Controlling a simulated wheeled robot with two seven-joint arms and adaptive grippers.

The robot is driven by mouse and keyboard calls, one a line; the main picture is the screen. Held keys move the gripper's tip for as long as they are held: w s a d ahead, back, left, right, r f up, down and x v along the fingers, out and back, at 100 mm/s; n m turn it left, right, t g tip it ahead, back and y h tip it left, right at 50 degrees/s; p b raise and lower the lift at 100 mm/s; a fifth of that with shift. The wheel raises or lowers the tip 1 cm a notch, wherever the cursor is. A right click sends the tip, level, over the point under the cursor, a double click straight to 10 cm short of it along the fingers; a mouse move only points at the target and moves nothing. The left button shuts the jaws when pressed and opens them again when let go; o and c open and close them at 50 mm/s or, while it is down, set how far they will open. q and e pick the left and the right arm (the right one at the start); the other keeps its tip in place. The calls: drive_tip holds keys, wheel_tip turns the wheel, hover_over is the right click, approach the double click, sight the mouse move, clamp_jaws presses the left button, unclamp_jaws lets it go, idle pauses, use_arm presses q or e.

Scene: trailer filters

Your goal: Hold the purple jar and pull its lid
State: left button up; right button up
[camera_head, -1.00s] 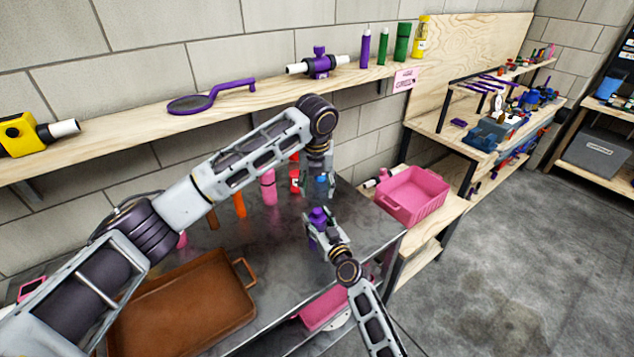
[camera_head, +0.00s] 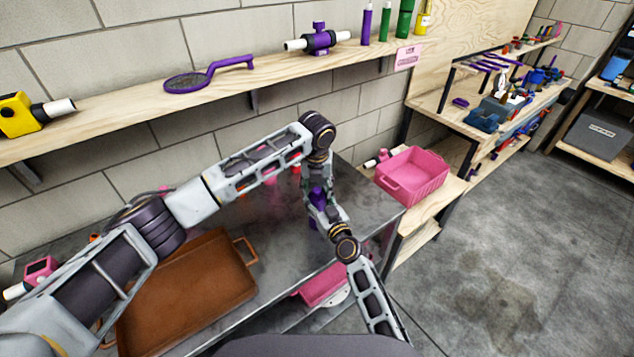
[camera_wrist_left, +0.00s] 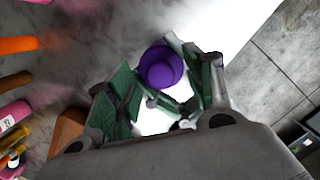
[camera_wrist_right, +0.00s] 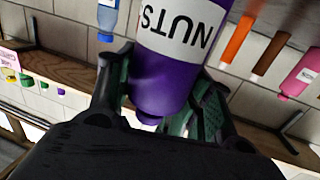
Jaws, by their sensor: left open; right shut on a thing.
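The purple jar (camera_wrist_right: 163,80) has a white label reading NUTS and sits between the fingers of my right gripper (camera_wrist_right: 165,105), which is shut on it. In the head view the jar (camera_head: 317,198) is above the metal table, partly covered by both grippers. My left gripper (camera_wrist_left: 165,90) is open, with its green-padded fingers on either side of the jar's purple lid (camera_wrist_left: 160,68). In the head view my left gripper (camera_head: 317,185) is directly above the jar. I cannot tell whether its fingers touch the lid.
A brown tray (camera_head: 150,325) lies on the metal table (camera_head: 285,235) at the left. A pink basket (camera_head: 415,172) stands to the right. Several bottles stand behind my left arm, including an orange one (camera_wrist_left: 18,45). A wooden shelf (camera_head: 130,115) runs along the wall.

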sight(317, 190)
use_arm(q)
drive_tip(key=shift+f, duration=0.1)
clamp_jaws()
idle(0.4)
idle(0.3)
drive_tip(key=shift+r, duration=1.2)
idle(0.4)
drive_tip(key=shift+r, duration=1.95)
use_arm(e)
drive_tip(key=o, duration=1.5)
drive_tip(key=shift+s, duration=0.1)
